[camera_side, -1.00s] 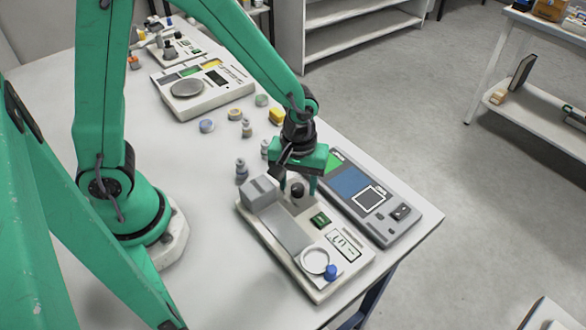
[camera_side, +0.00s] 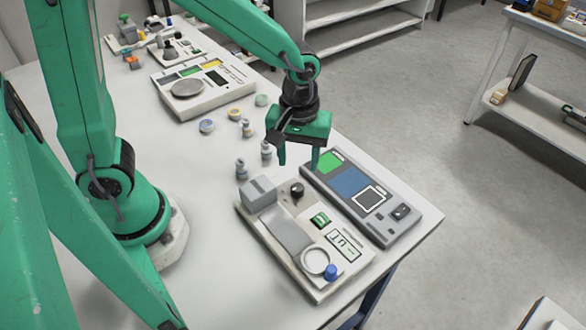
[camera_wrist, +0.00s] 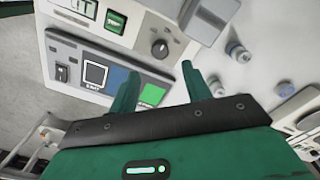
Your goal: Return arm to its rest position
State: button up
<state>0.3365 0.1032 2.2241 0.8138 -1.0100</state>
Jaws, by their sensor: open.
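My green gripper (camera_side: 299,160) is open and empty in the side view, raised above the far end of the device with the black knob (camera_side: 297,190). Its two fingers point down, apart from the table. In the wrist view the two fingertips of my gripper (camera_wrist: 160,80) are spread with nothing between them. The knob device (camera_side: 290,238) has a grey block, a round white pan and a blue knob at its near end. A grey panel (camera_side: 335,200) with green, blue and white squares lies right beside it.
Several small weights (camera_side: 242,170) stand left of my gripper. A scale with a round plate (camera_side: 205,95) stands farther back, with more instruments (camera_side: 165,45) behind it. The table's right edge drops to open floor. Shelves stand at the back and right.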

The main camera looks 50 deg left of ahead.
jog(key=s+a+r+m+t, duration=0.5)
jog(key=s+a+r+m, duration=0.2)
jog(key=s+a+r, duration=0.2)
notch_tip(320, 180, up, 5)
jog(key=shift+a+f+m+t, duration=0.15)
jog(key=shift+a+m+t, duration=0.2)
jog(key=shift+a, duration=0.6)
